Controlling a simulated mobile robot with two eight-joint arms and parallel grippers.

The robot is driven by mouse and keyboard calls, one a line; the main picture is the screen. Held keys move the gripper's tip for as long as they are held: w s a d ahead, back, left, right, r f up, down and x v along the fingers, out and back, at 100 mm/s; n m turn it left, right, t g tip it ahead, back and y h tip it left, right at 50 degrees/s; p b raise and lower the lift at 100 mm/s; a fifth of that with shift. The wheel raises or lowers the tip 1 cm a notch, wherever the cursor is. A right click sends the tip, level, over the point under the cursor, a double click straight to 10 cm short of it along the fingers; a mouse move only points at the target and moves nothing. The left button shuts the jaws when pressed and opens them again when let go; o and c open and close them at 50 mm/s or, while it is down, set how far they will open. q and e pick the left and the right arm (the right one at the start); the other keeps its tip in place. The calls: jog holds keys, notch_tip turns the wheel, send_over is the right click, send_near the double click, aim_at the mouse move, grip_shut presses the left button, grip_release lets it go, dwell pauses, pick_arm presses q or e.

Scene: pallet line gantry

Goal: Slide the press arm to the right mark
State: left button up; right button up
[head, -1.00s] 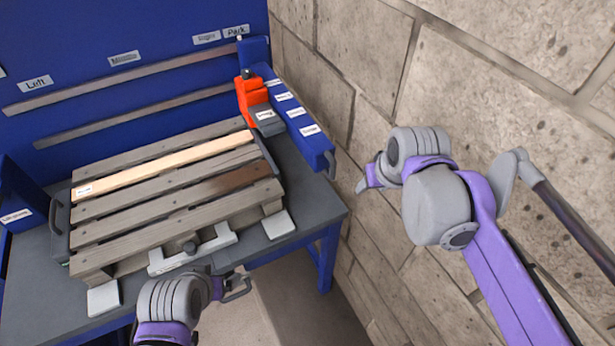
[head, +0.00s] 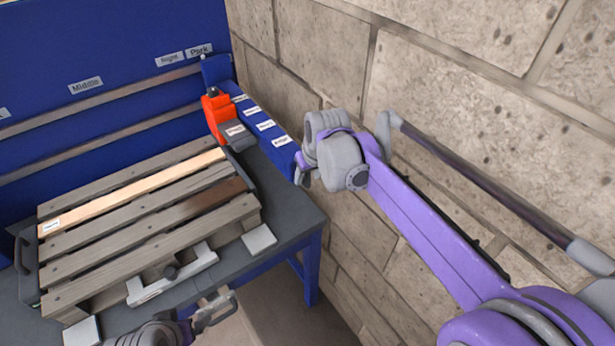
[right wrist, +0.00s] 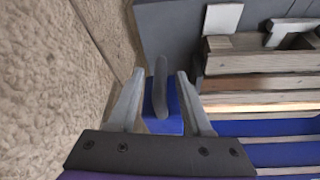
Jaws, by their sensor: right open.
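The press arm (head: 262,124) is a blue beam with several white labels, standing out from the back panel at the Park mark (head: 198,50). The Right mark (head: 169,59) is just left of it. My right gripper (head: 299,176) is at the beam's front end. In the right wrist view, its open fingers (right wrist: 160,74) stand on either side of the grey upright handle (right wrist: 161,92) on the blue beam end. I cannot tell whether they touch it. My left gripper (head: 216,307) is low at the front edge of the table, open and empty.
A wooden pallet (head: 150,228) lies on the grey table (head: 290,215). Rails (head: 110,92) run along the blue panel past the Middle mark (head: 85,86). A stone wall (head: 440,110) is close on the right.

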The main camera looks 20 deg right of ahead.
jog(key=shift+w+f, duration=0.2)
jog(key=shift+f, duration=0.3)
grip_shut()
jog(key=shift+a, duration=0.1)
dwell(1.1)
